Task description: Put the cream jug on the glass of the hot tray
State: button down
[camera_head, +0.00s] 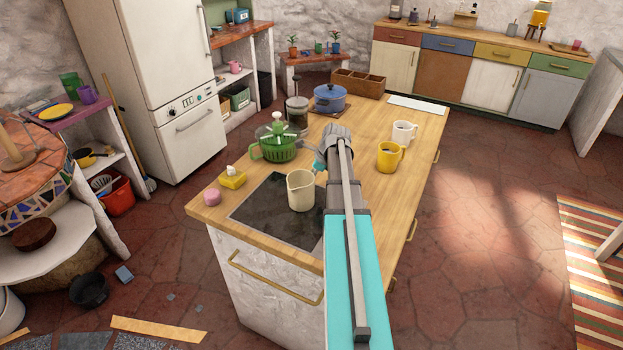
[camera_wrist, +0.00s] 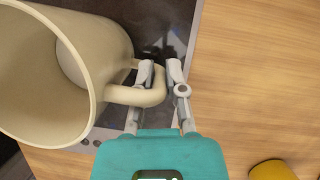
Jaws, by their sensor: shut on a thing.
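The cream jug (camera_head: 301,190) is upright at the dark glass of the hot tray (camera_head: 262,213), over its right part in the head view. Whether its base touches the glass I cannot tell. In the wrist view the jug (camera_wrist: 75,65) fills the left side, with its handle (camera_wrist: 148,92) towards my gripper (camera_wrist: 160,75). The gripper's fingers are shut on the handle. In the head view my gripper (camera_head: 321,168) is mostly hidden behind my own arm. The hot tray's glass (camera_wrist: 165,22) also shows beyond the fingers in the wrist view.
A yellow box (camera_head: 232,178) and a pink pot (camera_head: 212,197) stand left of the hot tray. A yellow mug (camera_head: 389,157) and a white mug (camera_head: 403,133) stand on the wooden counter (camera_head: 385,195) to the right.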

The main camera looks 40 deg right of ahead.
jog(key=shift+f, duration=0.1)
jog(key=c, duration=0.7)
grip_release()
jog(key=p+v, duration=1.1)
jog(key=v, duration=0.1)
dwell(1.0)
